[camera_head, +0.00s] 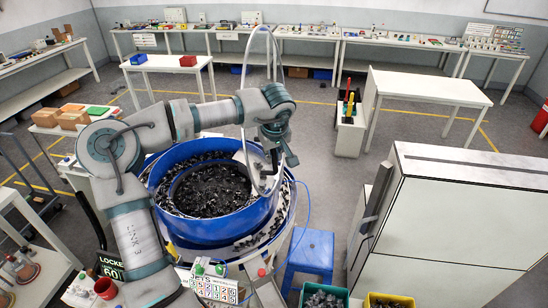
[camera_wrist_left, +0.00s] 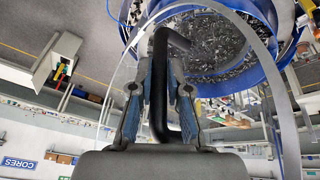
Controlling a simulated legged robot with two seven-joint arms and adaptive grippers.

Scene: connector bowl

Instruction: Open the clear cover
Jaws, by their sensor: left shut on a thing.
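The clear cover (camera_head: 246,58) stands steeply tilted over the right side of the blue bowl (camera_head: 217,230), showing mainly as a thin pale curved rim. In the left wrist view, its rim (camera_wrist_left: 257,45) curves around the right, and a black bent handle (camera_wrist_left: 159,95) runs between my fingers. My left gripper (camera_head: 280,152) is at the cover's lower right, above the bowl's right side. In the wrist view, the left gripper (camera_wrist_left: 160,88) is shut on the black handle. My right gripper is not in view.
The bowl holds many small dark parts (camera_head: 212,190). A large white cabinet (camera_head: 455,215) stands at the right, and a blue stool (camera_head: 311,252) between it and the bowl. Green (camera_head: 323,296) and yellow bins (camera_head: 389,300) are at the front. Open floor lies behind the bowl.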

